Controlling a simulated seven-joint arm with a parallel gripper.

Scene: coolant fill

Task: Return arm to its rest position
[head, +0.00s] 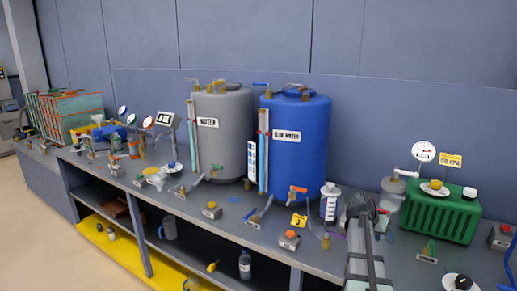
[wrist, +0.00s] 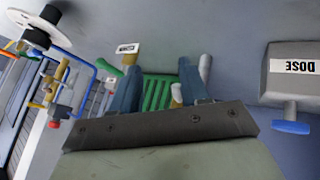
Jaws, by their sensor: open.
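My gripper (wrist: 158,72) shows in the wrist view with its two blue-grey fingers spread apart and nothing between them. Beyond the fingers is a green ribbed box (wrist: 157,93), partly hidden by the gripper. In the head view my grey arm (head: 365,262) rises from the bottom edge, right of centre, in front of the bench. Its fingers cannot be made out there. The green ribbed box (head: 436,213) stands on the bench to the right of the arm.
A grey tank (head: 222,140) and a blue tank (head: 300,145) stand at the back of the bench (head: 230,225). Valves and small fittings crowd its front. A round gauge (head: 424,152) rises by the green box. A grey box labelled DOSE (wrist: 300,85) is at right in the wrist view.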

